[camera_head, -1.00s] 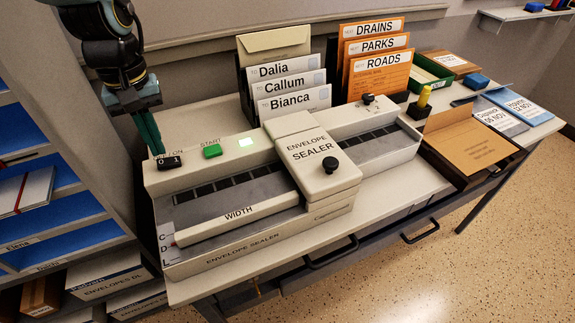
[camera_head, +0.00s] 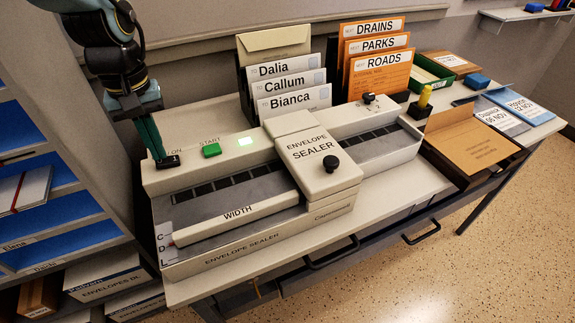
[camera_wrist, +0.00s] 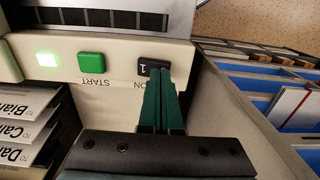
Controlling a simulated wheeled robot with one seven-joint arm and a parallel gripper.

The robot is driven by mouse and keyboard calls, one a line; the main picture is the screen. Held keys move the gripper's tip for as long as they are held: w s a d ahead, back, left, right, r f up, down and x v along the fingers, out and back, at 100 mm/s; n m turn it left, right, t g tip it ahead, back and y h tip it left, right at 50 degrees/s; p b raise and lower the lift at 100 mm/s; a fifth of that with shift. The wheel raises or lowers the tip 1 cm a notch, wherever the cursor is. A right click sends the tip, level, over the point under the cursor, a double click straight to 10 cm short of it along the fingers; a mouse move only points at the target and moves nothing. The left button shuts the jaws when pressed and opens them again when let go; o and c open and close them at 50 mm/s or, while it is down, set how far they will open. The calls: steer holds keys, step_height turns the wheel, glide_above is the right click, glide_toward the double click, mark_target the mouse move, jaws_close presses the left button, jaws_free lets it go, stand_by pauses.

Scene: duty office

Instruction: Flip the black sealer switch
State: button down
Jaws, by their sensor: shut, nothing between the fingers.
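The black switch (camera_head: 168,162) sits at the left end of the envelope sealer's top ledge. In the wrist view the switch (camera_wrist: 146,66) shows a "1" on its uncovered half; the other half is hidden by my fingertips. My gripper (camera_head: 158,156) comes down from above with its green fingers shut and empty. The fingertips in the wrist view (camera_wrist: 160,72) are at the switch and appear to touch it. The envelope sealer (camera_head: 240,200) is cream and grey. Its square light (camera_head: 245,141) glows green, beside a green START button (camera_head: 211,150).
Envelopes in a rack (camera_head: 290,85) and orange folders (camera_head: 375,65) stand behind the sealer. A blue shelf unit (camera_head: 60,190) is close on the left.

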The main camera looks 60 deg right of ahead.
steer(key=shift+f+b, duration=0.3)
steer(key=shift+f, duration=0.2)
steer(key=shift+r, duration=0.2)
step_height(320, 180, up, 7)
steer(key=p, duration=0.6)
steer(key=shift+f, duration=0.1)
stand_by(0.6)
steer(key=w+a+r+n, duration=0.1)
steer(key=w+a, duration=0.4)
steer(key=a, duration=0.3)
steer(key=w+a+n, duration=0.2)
steer(key=w+a, duration=0.2)
steer(key=a, duration=0.3)
steer(key=w+a+r+n, duration=0.1)
steer(key=w+a, duration=0.4)
steer(key=a, duration=0.3)
steer(key=s+a+n+t, duration=0.1)
steer(key=a+n, duration=0.1)
steer(key=a, duration=1)
steer(key=shift+n+t, duration=0.3)
